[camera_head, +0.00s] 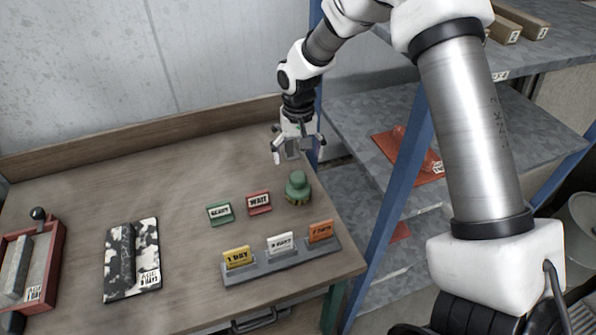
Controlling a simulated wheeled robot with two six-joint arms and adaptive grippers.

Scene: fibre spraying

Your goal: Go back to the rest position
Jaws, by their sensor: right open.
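My right gripper (299,145) is open and hangs over the far right part of the wooden table (190,175), near the blue shelf post. I see nothing between its fingers. My left gripper is not in view.
A green knobbed object (298,188) stands just in front of the gripper. Green (219,213) and red (259,202) signs, a card holder (283,262), a camouflage block (131,259) and a red tray (49,275) are on the table. A metal shelf (480,130) stands right.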

